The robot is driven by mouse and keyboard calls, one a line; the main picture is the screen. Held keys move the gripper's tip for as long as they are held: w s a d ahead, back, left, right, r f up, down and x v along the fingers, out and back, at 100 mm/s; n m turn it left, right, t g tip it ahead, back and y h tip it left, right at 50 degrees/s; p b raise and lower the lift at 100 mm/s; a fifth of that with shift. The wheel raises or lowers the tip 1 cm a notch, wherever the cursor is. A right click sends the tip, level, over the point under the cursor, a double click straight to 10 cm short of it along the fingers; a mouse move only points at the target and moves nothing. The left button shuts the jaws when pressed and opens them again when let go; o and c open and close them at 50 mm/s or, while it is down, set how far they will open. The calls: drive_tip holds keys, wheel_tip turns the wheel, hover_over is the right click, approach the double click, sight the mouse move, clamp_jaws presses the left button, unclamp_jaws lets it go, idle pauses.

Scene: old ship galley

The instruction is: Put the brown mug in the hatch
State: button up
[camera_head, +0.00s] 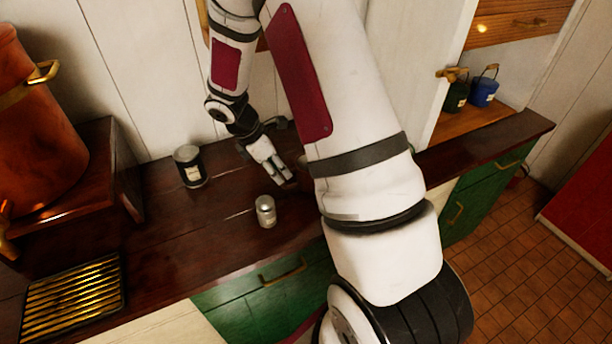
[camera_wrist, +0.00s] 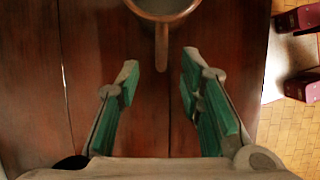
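The brown mug (camera_wrist: 161,42) is at the top of the wrist view, cut off by the frame edge, with its handle pointing down toward my gripper (camera_wrist: 160,68). My gripper is open, its green-padded fingers on either side of the line of the handle, and nothing is between them. In the head view my gripper (camera_head: 284,178) is low over the dark wooden counter, and my arm hides most of the mug's area. An opening in the white wall with a wooden sill (camera_head: 468,122) is at the right; I cannot tell if it is the hatch.
A dark labelled can (camera_head: 189,166) and a small silver-topped shaker (camera_head: 265,211) stand on the counter near my gripper. A copper pot (camera_head: 38,130) and a brass grate (camera_head: 72,296) are at the left. Green and blue buckets (camera_head: 484,90) stand in the wall opening.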

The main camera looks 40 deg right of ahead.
sight(302, 176)
drive_tip(key=x, duration=0.4)
drive_tip(key=shift+s+p, duration=0.1)
drive_tip(key=shift+p, duration=0.2)
drive_tip(key=shift+c, duration=0.3)
clamp_jaws()
drive_tip(key=shift+r, duration=0.1)
